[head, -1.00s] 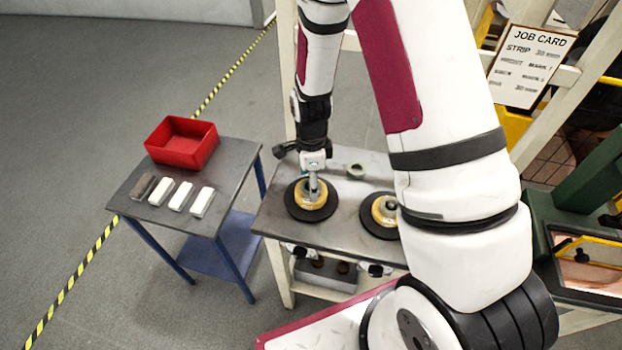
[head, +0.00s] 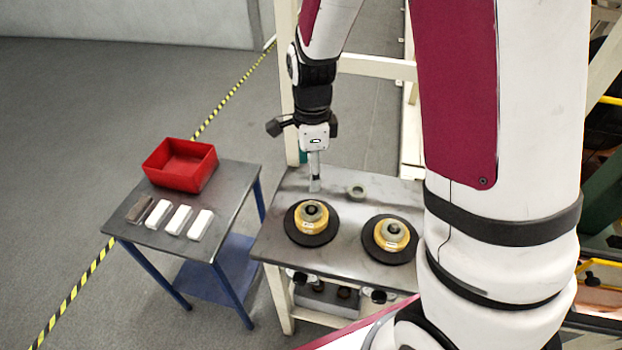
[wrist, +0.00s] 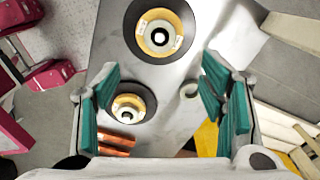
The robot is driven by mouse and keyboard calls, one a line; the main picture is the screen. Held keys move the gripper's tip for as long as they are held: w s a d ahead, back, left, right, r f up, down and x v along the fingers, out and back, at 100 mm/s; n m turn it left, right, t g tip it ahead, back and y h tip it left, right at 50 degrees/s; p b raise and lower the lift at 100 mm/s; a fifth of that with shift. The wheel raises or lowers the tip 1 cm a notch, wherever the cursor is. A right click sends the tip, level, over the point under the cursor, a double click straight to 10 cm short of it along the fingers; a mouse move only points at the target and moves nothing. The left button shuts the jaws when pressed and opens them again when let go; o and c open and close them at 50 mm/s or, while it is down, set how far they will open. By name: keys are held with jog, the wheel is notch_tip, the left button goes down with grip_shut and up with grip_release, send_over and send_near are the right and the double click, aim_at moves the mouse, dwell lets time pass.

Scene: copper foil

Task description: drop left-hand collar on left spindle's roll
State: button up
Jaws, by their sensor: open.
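The left spindle's roll (head: 312,233) is a gold ring on a black disc on the grey bench; it is the upper roll in the wrist view (wrist: 136,38). A grey ring, apparently the left-hand collar (head: 311,208), lies around the spindle at its middle. The right spindle's roll (head: 390,246) stands to its right and is the lower one in the wrist view (wrist: 115,107). A loose grey collar (head: 356,190) lies on the bench behind and between them. My gripper (head: 315,188) is open and empty above the bench, behind the left roll. Its teal fingers (wrist: 168,104) show apart.
A side table (head: 160,250) at the left bears a red bin (head: 180,165) and several small blocks (head: 180,218). Copper-coloured bars (wrist: 115,140) lie near the right roll in the wrist view. A cream upright (head: 287,80) stands behind the bench. My arm covers the bench's right side.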

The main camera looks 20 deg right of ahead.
jog(key=s+r+n+t, duration=0.1)
jog(key=s+r+n, duration=0.2)
jog(key=r+n, duration=0.3)
jog(key=s+r+n+t, duration=0.2)
jog(key=s+r+n, duration=0.15)
jog(key=r, duration=0.55)
jog(key=s+r+n+t, duration=0.2)
jog(key=s+r+n, duration=0.5)
jog(key=s+n, duration=0.4)
jog(key=shift+s+r+t, duration=0.3)
jog(key=shift+s+r, duration=0.05)
jog(key=shift+d, duration=0.1)
